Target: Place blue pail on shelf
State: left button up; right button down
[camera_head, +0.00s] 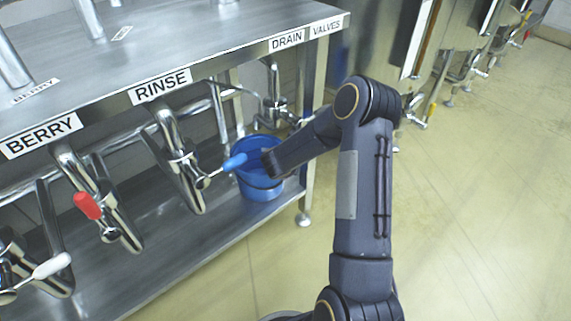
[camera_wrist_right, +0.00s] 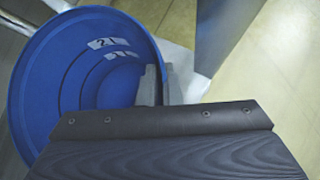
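The blue pail (camera_head: 262,189) is at the right end of the metal rack's lower shelf (camera_head: 165,238), open side up. It appears to rest on the shelf, though contact under its base is hard to see. My right gripper (camera_head: 266,165) is at the pail's right rim. In the right wrist view, the gripper's two grey fingers (camera_wrist_right: 160,86) straddle the pail's wall, one inside and one outside, with little gap between them. The pail's inside (camera_wrist_right: 85,75) looks empty, with white markings. My left gripper is out of view.
The upper shelf (camera_head: 215,30) carries labels. Pipes and valves hang below it, including a blue-handled valve (camera_head: 235,162) close to the pail and a red-handled one (camera_head: 87,206). A rack leg (camera_head: 308,140) stands right of the pail. The floor (camera_head: 480,200) at right is clear.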

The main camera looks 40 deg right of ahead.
jog(key=shift+f, duration=0.1)
jog(key=c, duration=1.6)
grip_release()
jog(key=shift+s+a+r, duration=0.1)
jog(key=shift+r, duration=0.2)
jog(key=p+v, duration=0.3)
jog(key=v, duration=0.8)
jog(key=shift+s+a+r, duration=0.2)
